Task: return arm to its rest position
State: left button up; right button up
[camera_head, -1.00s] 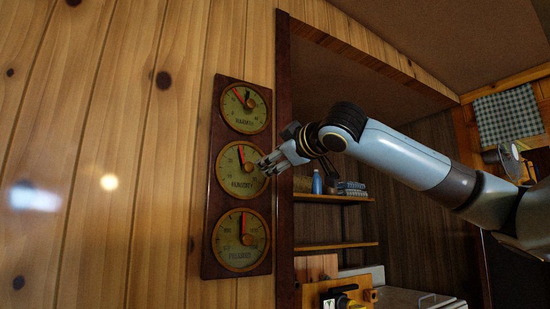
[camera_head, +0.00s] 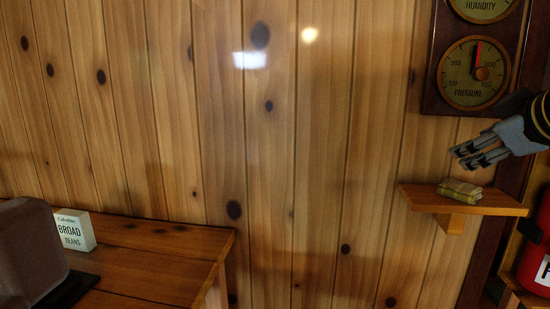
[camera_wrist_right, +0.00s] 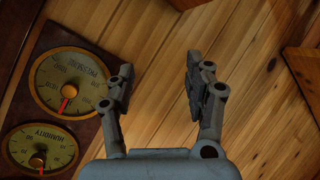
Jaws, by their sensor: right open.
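My right gripper (camera_head: 468,156) is at the right edge of the head view, just above a small wooden wall shelf and below the pressure gauge. In the right wrist view its two fingers (camera_wrist_right: 158,85) stand apart with nothing between them, with the plank wall beyond. Most of my right arm is outside the head view. My left gripper is not in view.
A gauge panel with a pressure dial (camera_head: 474,72) hangs at upper right. A fire extinguisher (camera_head: 535,262) is at lower right. A wooden table (camera_head: 160,262) with a broad beans box (camera_head: 75,230) stands at lower left.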

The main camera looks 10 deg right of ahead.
jog(key=s+a+f+m+g, duration=0.1)
jog(key=s+a+f, duration=0.15)
jog(key=f, duration=0.25)
jog(key=s+a+f+g+y, duration=0.1)
jog(key=s+a+f+g, duration=0.1)
jog(key=s+f, duration=0.3)
jog(key=s+a+f+m+g, duration=0.1)
jog(key=s+a+f, duration=0.15)
jog(key=f, duration=0.35)
jog(key=s+a+f+m+g+y, duration=0.1)
jog(key=s+a+f+g, duration=0.15)
jog(key=s+f, duration=0.4)
jog(key=s+a+f+m+g, duration=0.1)
jog(key=s+a+f+g, duration=0.2)
jog(key=s, duration=0.6)
jog(key=s+d+f+b, duration=0.1)
jog(key=s+f+b, duration=0.15)
jog(key=f, duration=1.45)
jog(key=s+d+f+b, duration=0.1)
jog(key=s+f+b, duration=0.15)
jog(key=f, duration=1.45)
jog(key=s+f+g+b, duration=0.1)
jog(key=s+f+b, duration=0.3)
jog(key=s+f, duration=1.2)
notch_tip(320, 180, down, 2)
jog(key=shift+s+d+m+g, duration=0.2)
jog(key=shift+s+m+g, duration=0.1)
jog(key=shift+g, duration=0.05)
jog(key=shift+s, duration=0.1)
